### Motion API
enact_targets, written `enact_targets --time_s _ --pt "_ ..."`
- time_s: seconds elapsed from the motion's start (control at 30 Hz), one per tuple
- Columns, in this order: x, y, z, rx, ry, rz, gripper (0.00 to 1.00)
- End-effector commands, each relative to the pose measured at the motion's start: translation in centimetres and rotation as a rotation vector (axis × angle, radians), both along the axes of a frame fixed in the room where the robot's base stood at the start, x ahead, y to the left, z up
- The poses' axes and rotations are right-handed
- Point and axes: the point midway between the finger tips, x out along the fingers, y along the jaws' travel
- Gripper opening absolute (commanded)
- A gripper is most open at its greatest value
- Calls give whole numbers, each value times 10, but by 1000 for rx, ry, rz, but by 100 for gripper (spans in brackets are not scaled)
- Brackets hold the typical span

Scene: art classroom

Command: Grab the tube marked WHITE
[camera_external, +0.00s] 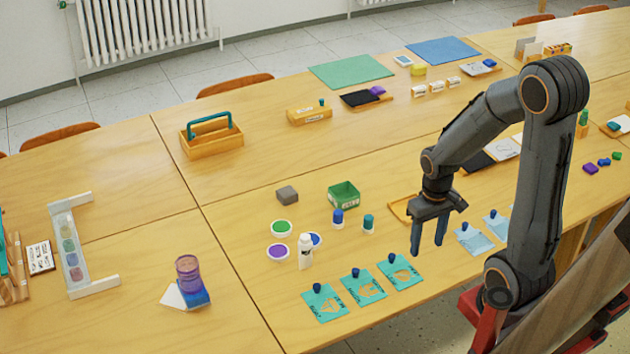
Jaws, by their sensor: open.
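A small white tube (304,253) stands upright on the table (240,215), left of my arm. Its marking is too small to read. It stands close beside a purple-topped pot (278,252) and a blue-topped pot (315,239), which it partly covers. My gripper (427,246) points down over the table, well to the right of the tube. Its two fingers are apart with nothing between them.
A green-topped pot (281,227), two small jars (338,218) (368,224) and a green box (343,194) stand behind the tube. Teal stencil cards with dark knobs (362,287) lie in front. Bare table lies left of the pots.

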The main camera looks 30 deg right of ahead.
Motion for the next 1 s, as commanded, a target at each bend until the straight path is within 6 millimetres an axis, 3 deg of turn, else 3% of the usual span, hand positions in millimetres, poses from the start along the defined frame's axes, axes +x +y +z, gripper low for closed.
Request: enact_targets --time_s 0.17,0.37,0.7,1.0 --pt "5 3 2 0 -1 -23 51" --pt "44 30 17 -1 2 -248 51" --pt "128 124 36 -4 5 -852 51" --pt "171 219 36 -6 5 -1345 51"
